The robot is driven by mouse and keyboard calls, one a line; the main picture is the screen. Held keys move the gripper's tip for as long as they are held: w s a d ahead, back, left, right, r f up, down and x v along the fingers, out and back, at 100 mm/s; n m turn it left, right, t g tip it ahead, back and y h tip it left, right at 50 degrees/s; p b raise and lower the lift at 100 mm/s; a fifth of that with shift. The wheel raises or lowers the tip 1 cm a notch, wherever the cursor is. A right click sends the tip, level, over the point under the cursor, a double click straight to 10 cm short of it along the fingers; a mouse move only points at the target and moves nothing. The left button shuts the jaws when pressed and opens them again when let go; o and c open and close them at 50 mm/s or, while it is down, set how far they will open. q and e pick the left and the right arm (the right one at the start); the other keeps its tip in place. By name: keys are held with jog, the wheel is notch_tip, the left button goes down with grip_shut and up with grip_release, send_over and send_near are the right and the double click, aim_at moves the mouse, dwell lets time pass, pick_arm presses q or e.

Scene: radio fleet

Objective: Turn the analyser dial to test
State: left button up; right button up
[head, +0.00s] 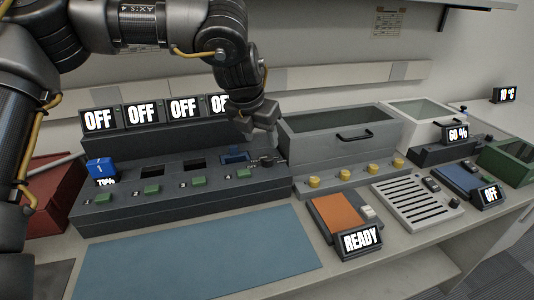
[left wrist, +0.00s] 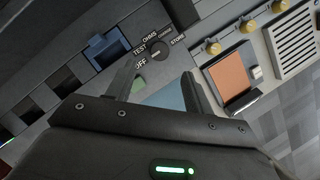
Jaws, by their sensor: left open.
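The analyser dial (head: 267,161) is a small dark knob at the right end of the long dark charger bank, beside its last slot. In the left wrist view the dial (left wrist: 157,55) is ringed by white labels, including OFF, TEST, OHMS and STORE. I cannot tell which label its pointer faces. My left gripper (head: 264,132) hangs above the dial, pointing down, apart from it. In the left wrist view its fingers (left wrist: 158,88) are spread and empty, with the dial just beyond the tips. My right gripper is not in view.
The bank (head: 190,205) has several OFF displays, green buttons and a blue battery (head: 101,170) at the left slot, marked 70%. A grey bin (head: 335,147) stands right of the dial. A blue mat (head: 200,255) lies clear in front. An orange pad (head: 338,213) shows READY.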

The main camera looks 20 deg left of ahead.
aim_at(267, 157)
pick_arm(q)
jog(key=x, duration=0.8)
jog(key=shift+w+f, duration=0.1)
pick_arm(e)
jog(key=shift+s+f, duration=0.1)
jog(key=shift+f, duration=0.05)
pick_arm(q)
jog(key=c, duration=1)
jog(key=shift+o, duration=0.2)
jog(key=m+h+p, duration=0.1)
jog(key=m+p, duration=0.1)
jog(key=m, duration=0.1)
jog(key=m+g+h+p, duration=0.1)
jog(key=m+p, duration=0.1)
jog(key=m, duration=0.2)
jog(key=shift+w+a+h, duration=0.15)
jog(key=shift+a+h, duration=0.05)
jog(key=shift+h, duration=0.1)
jog(key=shift+m+g+p, duration=0.3)
jog(key=shift+m, duration=0.7)
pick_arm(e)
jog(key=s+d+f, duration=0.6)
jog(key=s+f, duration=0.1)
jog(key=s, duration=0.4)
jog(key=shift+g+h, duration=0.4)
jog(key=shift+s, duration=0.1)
pick_arm(q)
jog(key=o, duration=1)
jog(key=shift+c, duration=0.2)
